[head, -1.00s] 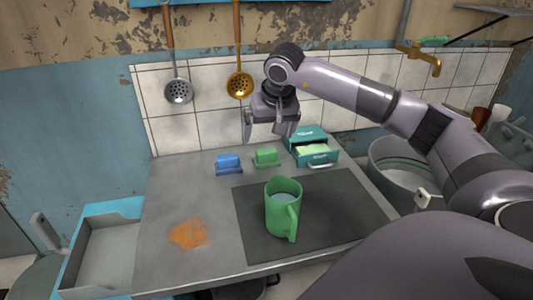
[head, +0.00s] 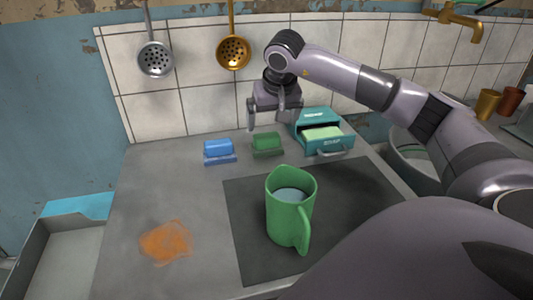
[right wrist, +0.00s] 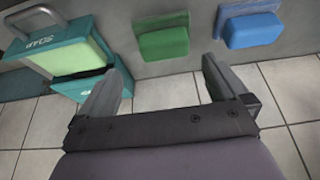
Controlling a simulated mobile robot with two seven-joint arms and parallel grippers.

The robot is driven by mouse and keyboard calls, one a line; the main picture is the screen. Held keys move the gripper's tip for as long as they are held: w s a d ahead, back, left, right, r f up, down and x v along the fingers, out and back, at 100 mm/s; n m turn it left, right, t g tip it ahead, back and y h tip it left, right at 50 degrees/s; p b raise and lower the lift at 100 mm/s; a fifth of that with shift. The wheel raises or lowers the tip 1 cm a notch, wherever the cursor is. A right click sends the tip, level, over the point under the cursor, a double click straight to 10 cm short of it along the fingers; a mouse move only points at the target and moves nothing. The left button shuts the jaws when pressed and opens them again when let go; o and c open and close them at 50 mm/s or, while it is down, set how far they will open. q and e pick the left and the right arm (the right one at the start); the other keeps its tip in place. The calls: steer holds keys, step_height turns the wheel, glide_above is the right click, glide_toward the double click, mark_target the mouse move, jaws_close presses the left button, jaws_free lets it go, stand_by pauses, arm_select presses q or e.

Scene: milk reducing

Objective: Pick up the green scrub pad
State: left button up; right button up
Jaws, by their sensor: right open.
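The green scrub pad (head: 267,142) lies on the grey counter near its back edge, between a blue pad and a teal box. It also shows in the right wrist view (right wrist: 163,36), ahead of the fingers and apart from them. My right gripper (head: 266,122) is open and empty, pointing down just above the green pad. In the right wrist view the fingers (right wrist: 160,85) are spread wide with nothing between them. My left gripper is not in view.
A blue pad (head: 219,150) sits left of the green one. A teal soap box (head: 312,118) with an open drawer stands close on the right. A green mug (head: 284,213) stands on a dark mat (head: 345,215). An orange stain (head: 166,242) marks the front left.

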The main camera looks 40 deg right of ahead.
mark_target(267, 135)
steer(key=x, duration=0.7)
steer(key=shift+w+a, duration=0.15)
steer(key=shift+a, duration=0.15)
steer(key=c, duration=0.8)
